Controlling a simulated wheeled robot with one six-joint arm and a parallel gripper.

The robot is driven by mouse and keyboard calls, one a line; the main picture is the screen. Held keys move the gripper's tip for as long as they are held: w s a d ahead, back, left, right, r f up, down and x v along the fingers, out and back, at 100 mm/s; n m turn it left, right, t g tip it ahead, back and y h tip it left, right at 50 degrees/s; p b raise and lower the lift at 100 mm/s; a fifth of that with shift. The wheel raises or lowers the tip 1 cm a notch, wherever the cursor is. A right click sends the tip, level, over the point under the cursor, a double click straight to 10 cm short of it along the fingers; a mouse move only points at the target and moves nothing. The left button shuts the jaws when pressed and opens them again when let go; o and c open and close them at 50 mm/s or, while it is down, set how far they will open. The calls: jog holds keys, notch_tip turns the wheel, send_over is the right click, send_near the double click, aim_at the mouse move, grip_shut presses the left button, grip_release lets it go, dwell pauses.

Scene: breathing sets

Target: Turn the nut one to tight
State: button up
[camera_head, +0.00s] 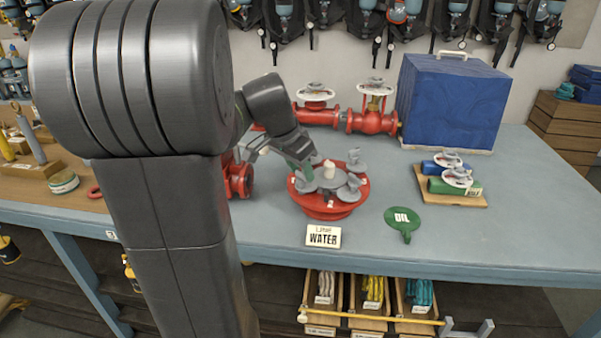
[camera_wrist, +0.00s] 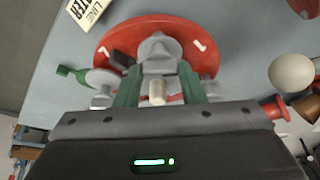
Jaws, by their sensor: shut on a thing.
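A round red flange (camera_head: 326,205) lies on the blue bench, with several grey winged nuts around its top and a pale stub (camera_head: 329,168) at its middle. My gripper (camera_head: 304,170) reaches down onto the flange's left side. In the wrist view its green fingers (camera_wrist: 158,72) are shut on a grey nut (camera_wrist: 157,48), one finger on each side. The red flange (camera_wrist: 118,42) shows around it with white marks that look like a 1. Another grey nut (camera_wrist: 103,80) sits to the left of the fingers. My gripper partly hides the held nut; its tightness cannot be told.
Red valve piping (camera_head: 372,121) and a blue box (camera_head: 450,100) stand behind. A wooden board (camera_head: 450,190) holds small valves. The front right bench is clear.

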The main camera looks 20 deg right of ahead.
jog(key=shift+m, duration=0.5)
jog(key=o, duration=1)
jog(key=v, duration=1.4)
jog(key=shift+w, duration=0.3)
jog(key=shift+f, duration=0.1)
jog(key=x, duration=1.3)
jog(key=shift+s+d+f, duration=0.2)
jog(key=shift+s+f, duration=0.05)
jog(key=shift+f, duration=0.15)
